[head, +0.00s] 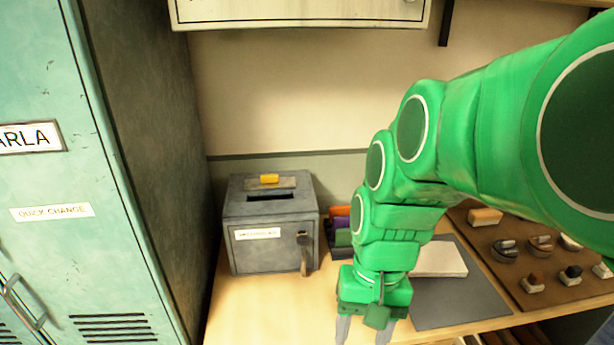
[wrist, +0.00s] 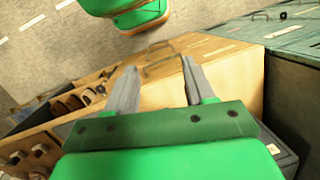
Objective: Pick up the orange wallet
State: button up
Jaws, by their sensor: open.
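An orange item (head: 341,210), probably the wallet, stands with purple (head: 341,222) and green (head: 342,238) ones in a dark holder on the wooden counter. The holder is just right of a grey metal box, and my arm hides its right part. My gripper (head: 364,334) is at the counter's front, nearer the camera than the holder, pointing down. In the wrist view my gripper (wrist: 158,70) is open with nothing between its fingers. I cannot make out the wallet in the wrist view.
A teal locker (head: 60,180) stands left. Right are a dark mat (head: 455,303), a pale block (head: 440,260) and a brown tray (head: 520,287) with several small items. The counter's front left is clear.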

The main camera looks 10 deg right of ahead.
jog(key=w+r+m+y, duration=0.1)
jog(key=w+m+y, duration=0.7)
jog(key=w, duration=2.3)
jog(key=m+t+y, duration=0.2)
jog(key=m+t, duration=0.3)
jog(key=m, duration=0.5)
send_near(346, 206)
jog(key=shift+x, duration=3.65)
jog(key=shift+a+f, duration=0.35)
jog(key=shift+a, duration=0.1)
grip_shut()
